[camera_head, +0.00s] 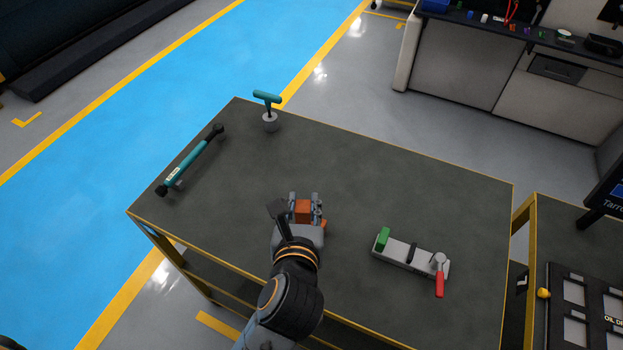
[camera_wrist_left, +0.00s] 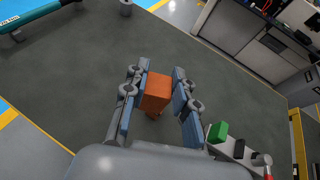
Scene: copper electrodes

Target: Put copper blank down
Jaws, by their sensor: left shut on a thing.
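The copper blank (camera_head: 303,211) is an orange-brown block held between the fingers of my left gripper (camera_head: 305,208), over the middle of the dark table. In the left wrist view the blank (camera_wrist_left: 157,92) stands between the two blue-padded fingers of the left gripper (camera_wrist_left: 160,95). Its lower end is partly hidden, and I cannot tell whether it touches the table. A grey clamp fixture (camera_head: 410,256) with a green block and a red handle lies on the table to the right of the gripper. My right gripper is not in view.
The table (camera_head: 330,155) has free room around the gripper. A teal torque wrench (camera_head: 192,160) lies at the left edge, and a teal T-handle tool (camera_head: 268,110) stands at the far corner. A second table (camera_head: 530,290) with a panel stands at the right.

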